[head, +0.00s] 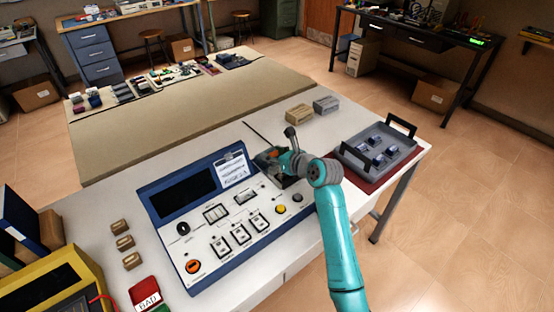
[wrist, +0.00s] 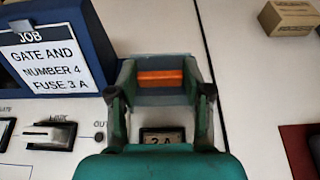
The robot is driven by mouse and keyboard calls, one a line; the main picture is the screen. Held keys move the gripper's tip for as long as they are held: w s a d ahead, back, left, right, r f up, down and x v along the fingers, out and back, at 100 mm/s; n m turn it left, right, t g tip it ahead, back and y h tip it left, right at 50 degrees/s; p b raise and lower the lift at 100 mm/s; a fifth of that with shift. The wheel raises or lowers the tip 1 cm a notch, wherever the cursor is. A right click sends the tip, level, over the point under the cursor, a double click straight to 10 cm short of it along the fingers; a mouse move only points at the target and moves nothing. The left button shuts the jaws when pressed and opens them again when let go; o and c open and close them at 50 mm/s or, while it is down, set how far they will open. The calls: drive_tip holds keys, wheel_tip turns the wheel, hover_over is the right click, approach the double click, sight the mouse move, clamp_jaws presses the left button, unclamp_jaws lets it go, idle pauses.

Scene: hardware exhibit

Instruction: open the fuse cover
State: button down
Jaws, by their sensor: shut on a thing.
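The fuse cover (wrist: 160,96) appears to be the grey-blue part with an orange bar across it, at the upper right corner of the blue-framed test panel (head: 200,262). In the wrist view my gripper (wrist: 160,82) has one finger on each side of it and is shut on it. A small plate reading what looks like "2 A" (wrist: 163,138) shows just below, between the fingers. I cannot tell how far the cover is raised.
A job card (head: 231,169) reading "GATE AND NUMBER 4 FUSE 3 A" stands left of my gripper. A grey tray (head: 350,163) with several small parts is at right on a red mat. Two small boxes (head: 299,113) (head: 326,105) lie behind. A red "BAD" bin (head: 146,292) is at front left.

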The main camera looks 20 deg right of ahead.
drive_tip(key=shift+w, duration=0.1)
drive_tip(key=shift+c, duration=2.4)
unclamp_jaws()
drive_tip(key=v, duration=1.2)
